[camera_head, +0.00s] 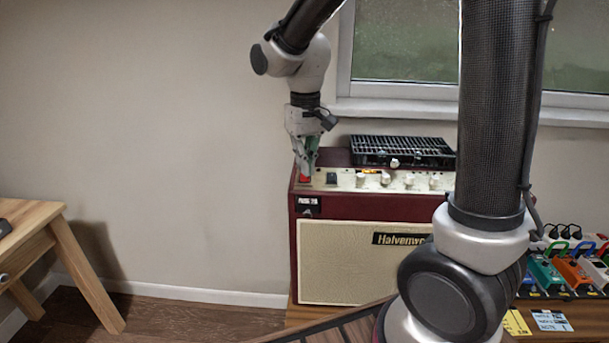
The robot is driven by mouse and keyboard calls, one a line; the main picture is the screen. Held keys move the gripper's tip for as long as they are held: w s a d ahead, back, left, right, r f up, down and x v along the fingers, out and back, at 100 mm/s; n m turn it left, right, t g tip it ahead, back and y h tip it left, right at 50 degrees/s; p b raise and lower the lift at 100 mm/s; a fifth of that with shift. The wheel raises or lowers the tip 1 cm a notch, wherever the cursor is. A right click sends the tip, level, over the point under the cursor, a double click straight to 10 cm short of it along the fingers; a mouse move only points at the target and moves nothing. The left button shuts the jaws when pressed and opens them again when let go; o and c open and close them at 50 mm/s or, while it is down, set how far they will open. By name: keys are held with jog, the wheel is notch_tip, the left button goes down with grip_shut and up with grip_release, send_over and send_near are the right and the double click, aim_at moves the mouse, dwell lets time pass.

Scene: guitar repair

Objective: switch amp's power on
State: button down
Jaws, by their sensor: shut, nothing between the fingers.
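The amp (345,262) is a dark red cabinet with a cream grille cloth and a "Halvenwo..." name plate, partly hidden on the right by my arm. Its cream control panel (345,181) runs along the top front edge, with several pale knobs. A red switch (305,179) sits at the panel's left end, and a dark switch (331,179) is just right of it. My gripper (308,172) points down, shut and empty, with its fingertips at the red switch. I cannot tell whether they touch it or which way the switch is set.
A black metal grille unit (401,151) lies on top of the amp. Several coloured pedals (571,272) and cables sit at the right. A wooden table (35,232) stands at the left. A window (405,55) is behind. The wall left of the amp is clear.

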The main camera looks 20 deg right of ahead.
jog(key=shift+f, duration=0.3)
jog(key=shift+r, duration=3.5)
jog(key=shift+f+n, duration=0.1)
jog(key=shift+n, duration=0.2)
jog(key=shift+s+d+f+n, duration=0.15)
jog(key=shift+s+d+f, duration=0.05)
jog(key=shift+s+f, duration=0.25)
jog(key=shift+s+d+f+n, duration=0.2)
jog(key=shift+s+f, duration=0.1)
jog(key=shift+s, duration=0.25)
jog(key=shift+s+d+r, duration=0.15)
jog(key=shift+s+d, duration=0.75)
jog(key=shift+s, duration=0.2)
jog(key=s+d+r+m+t, duration=0.2)
jog(key=s+d+r+t, duration=0.2)
jog(key=s+d, duration=0.8)
jog(key=shift+s+m, duration=0.35)
jog(key=shift+s, duration=1.05)
